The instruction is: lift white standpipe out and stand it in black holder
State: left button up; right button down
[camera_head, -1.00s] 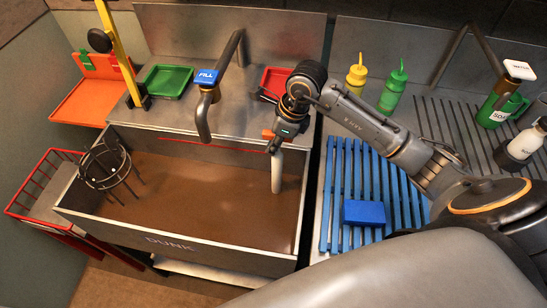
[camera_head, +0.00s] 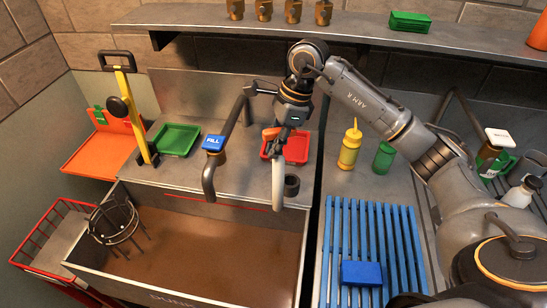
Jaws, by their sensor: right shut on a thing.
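The white standpipe (camera_head: 278,185) hangs upright below my right gripper (camera_head: 279,141), which is shut on its upper part. An orange piece (camera_head: 270,133) shows beside the jaws. The pipe's lower end appears near the sink's back rim, clear of the brown water (camera_head: 210,245). The black holder (camera_head: 292,186) is a short dark cup on the back ledge, just right of the pipe in the picture and apart from it. The pipe is not inside the holder. My left gripper is not in view.
A faucet with a blue FILL tag (camera_head: 213,143) stands left of the pipe. A red tray (camera_head: 295,147) lies behind it. A yellow bottle (camera_head: 350,147) and a green bottle (camera_head: 384,157) stand right. A shelf (camera_head: 340,30) with several brass pieces runs above.

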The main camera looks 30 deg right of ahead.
jog(key=w+d+r+m+p, duration=0.1)
jog(key=w+d+r+p, duration=0.1)
jog(key=r, duration=0.6)
jog(key=w+d+r+m+p, duration=0.1)
jog(key=d+r+m+p, duration=0.1)
jog(key=r, duration=0.7)
jog(key=w+d+r+m+t+p, duration=0.1)
jog(key=w+d+r+p, duration=0.1)
jog(key=r+p, duration=0.3)
notch_tip(320, 180, up, 4)
jog(key=shift+w+d+f+m+p, duration=0.15)
jog(key=shift+w+d+m+p, duration=0.2)
jog(key=shift+d, duration=0.3)
notch_tip(320, 180, down, 22)
jog(key=b, duration=1.4)
jog(key=shift+s+f+b, duration=0.1)
jog(key=shift+f+b, duration=0.3)
